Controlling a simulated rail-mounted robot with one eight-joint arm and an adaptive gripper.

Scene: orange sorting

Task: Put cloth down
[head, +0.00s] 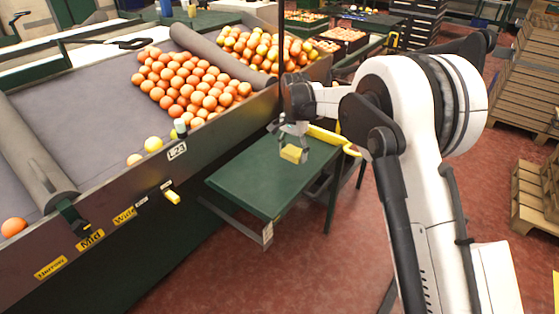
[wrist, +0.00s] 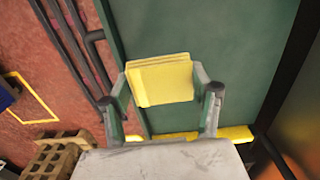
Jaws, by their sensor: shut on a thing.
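The cloth (head: 293,154) is a small folded yellow pad. In the wrist view the cloth (wrist: 161,81) sits between the two fingertips of my gripper (wrist: 162,90). My gripper (head: 293,140) is shut on it and points down over the green side table (head: 262,178). The green table top fills much of the wrist view (wrist: 240,60) behind the cloth. I cannot tell whether the cloth touches the table top or hangs just above it.
A yellow bar-like object (head: 325,136) lies at the table's far right side, close to my gripper. The sorting machine's side wall (head: 150,172) rises left of the table, with oranges (head: 185,85) on its grey belt. The table's near part is bare. Wooden pallets (head: 535,195) stand at the right.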

